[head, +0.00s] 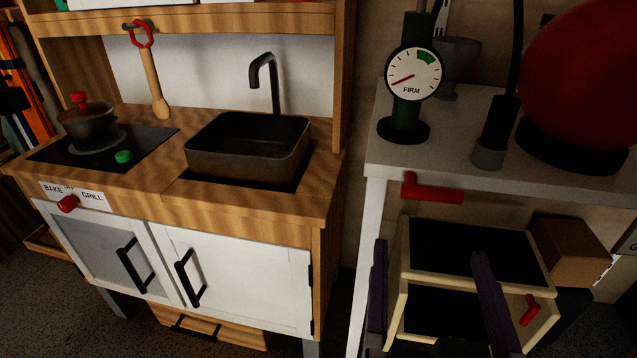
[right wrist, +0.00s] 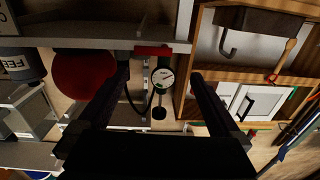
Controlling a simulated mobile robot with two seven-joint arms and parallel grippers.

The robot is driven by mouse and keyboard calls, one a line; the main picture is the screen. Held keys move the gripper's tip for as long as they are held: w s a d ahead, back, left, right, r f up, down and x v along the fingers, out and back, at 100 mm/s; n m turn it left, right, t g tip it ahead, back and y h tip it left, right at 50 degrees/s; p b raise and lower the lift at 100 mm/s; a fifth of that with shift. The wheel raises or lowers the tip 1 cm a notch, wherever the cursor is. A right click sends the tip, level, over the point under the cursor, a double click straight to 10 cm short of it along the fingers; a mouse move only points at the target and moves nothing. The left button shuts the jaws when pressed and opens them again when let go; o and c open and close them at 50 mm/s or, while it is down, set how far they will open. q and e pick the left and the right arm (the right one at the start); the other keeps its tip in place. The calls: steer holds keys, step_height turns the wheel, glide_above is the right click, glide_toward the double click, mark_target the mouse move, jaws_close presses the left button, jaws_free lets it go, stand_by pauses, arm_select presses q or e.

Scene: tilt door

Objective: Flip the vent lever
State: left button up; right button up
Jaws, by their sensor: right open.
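A red lever (head: 432,190) sits on the front edge of the white table, with its bar pointing right. It also shows in the right wrist view (right wrist: 152,50), near the far end of the gap between my fingers. No vent label is readable on it. My right gripper (head: 430,248) is open and empty, its two dark fingers spread below the red lever and apart from it. Its fingers also show in the right wrist view (right wrist: 160,69). My left gripper is in neither view.
A gauge marked FIRM (head: 414,74) and a large red round object (head: 580,75) stand on the white table (head: 460,165). Below is a pale box (head: 404,240) with a second red handle (head: 530,310). A toy kitchen (head: 240,215) with a red knob (head: 67,203) stands left.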

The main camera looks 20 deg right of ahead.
mark_target(431, 199)
steer(key=x, duration=0.3)
steer(key=b+x, duration=0.1)
steer(key=x, duration=0.2)
steer(key=d+b+x, duration=0.1)
steer(key=x, duration=0.3)
steer(key=shift+s+f, duration=0.2)
steer(key=shift+s, duration=0.1)
